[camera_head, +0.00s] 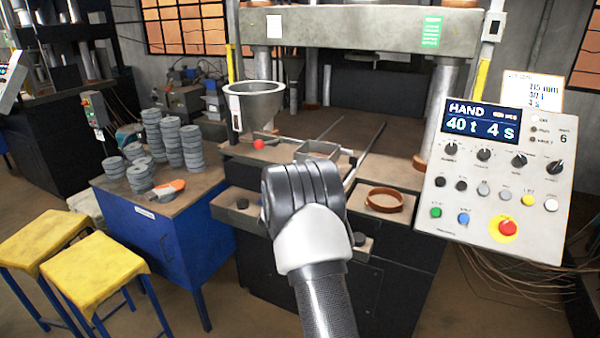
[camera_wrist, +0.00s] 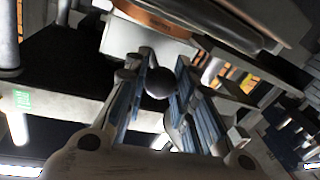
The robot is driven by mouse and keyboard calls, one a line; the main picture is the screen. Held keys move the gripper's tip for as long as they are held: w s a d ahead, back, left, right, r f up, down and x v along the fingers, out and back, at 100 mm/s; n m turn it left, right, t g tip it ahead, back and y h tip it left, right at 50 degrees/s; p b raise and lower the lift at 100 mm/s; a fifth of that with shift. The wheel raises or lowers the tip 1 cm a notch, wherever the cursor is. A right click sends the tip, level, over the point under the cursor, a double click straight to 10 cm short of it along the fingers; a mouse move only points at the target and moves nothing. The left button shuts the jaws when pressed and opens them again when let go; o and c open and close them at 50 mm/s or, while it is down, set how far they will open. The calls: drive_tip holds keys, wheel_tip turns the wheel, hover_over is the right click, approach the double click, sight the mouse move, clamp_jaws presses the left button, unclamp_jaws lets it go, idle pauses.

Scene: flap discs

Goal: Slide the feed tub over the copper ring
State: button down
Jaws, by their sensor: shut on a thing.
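The copper ring (camera_head: 384,199) lies flat on the press ledge, right of my arm. The feed tub (camera_head: 317,150) appears to be the small grey open box on the press table, just beyond my wrist; my wrist partly covers its near side. My gripper's fingers are hidden behind my wrist in the head view. In the wrist view my gripper (camera_wrist: 158,88) has its fingers on either side of a dark round knob (camera_wrist: 160,82), closed on it. A pale block (camera_wrist: 145,40) shows behind the knob, with a copper-brown curved band above it. The knob's join to the tub cannot be made out.
A grey funnel (camera_head: 255,108) stands left of the tub, near a red ball (camera_head: 258,144). A control panel (camera_head: 500,175) stands close on the right. Stacks of grey discs (camera_head: 192,147) sit on the blue bench.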

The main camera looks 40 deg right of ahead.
drive_tip(key=shift+s+d+f, duration=0.1)
drive_tip(key=shift+s+f, duration=0.05)
drive_tip(key=c, duration=1.3)
unclamp_jaws()
drive_tip(key=shift+s, duration=0.1)
drive_tip(key=v, duration=1.2)
